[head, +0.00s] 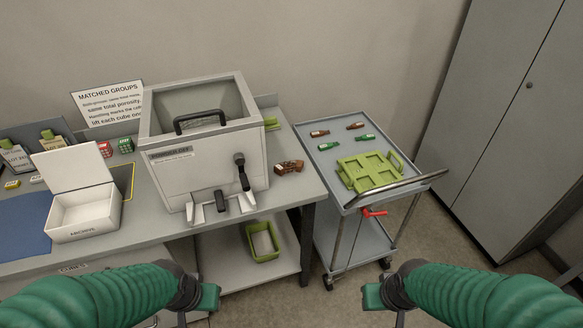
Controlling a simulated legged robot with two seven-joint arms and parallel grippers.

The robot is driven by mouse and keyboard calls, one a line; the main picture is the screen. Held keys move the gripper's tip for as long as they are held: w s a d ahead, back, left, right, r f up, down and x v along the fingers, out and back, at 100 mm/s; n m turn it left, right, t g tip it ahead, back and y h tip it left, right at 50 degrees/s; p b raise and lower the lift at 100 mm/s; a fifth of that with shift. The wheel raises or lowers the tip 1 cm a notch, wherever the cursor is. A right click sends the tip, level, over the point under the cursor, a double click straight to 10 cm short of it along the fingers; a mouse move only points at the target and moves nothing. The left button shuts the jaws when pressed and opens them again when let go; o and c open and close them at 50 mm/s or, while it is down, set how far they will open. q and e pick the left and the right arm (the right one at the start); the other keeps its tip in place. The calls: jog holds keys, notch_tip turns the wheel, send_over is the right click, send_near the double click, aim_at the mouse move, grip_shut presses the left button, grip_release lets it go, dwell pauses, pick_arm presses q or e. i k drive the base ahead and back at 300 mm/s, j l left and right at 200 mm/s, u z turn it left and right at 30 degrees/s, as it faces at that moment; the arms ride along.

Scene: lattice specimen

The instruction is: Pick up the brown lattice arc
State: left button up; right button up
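A small brown piece (289,167), which looks like the brown lattice arc, lies on the grey bench top near its right edge, just right of the large grey box machine. Its lattice detail is too small to make out. My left gripper (207,297) is at the bottom, left of centre, in front of the bench and well short of the brown piece. My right gripper (374,297) is at the bottom right of centre, in front of the trolley. Both are apart from the brown piece. Their fingers are not clear enough to show whether they are open.
The grey machine (208,165) with a black handle stands beside the brown piece. An open white box (82,212) is on the bench's left. A trolley (327,170) at right holds a green lattice tray (369,171) and several small bottles. A green bin (263,241) sits on the lower shelf.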

aim_at(279, 170)
jog(key=u, duration=0.85)
jog(key=i+l+u, duration=0.35)
jog(key=i+l, duration=0.7)
jog(key=i, duration=0.15)
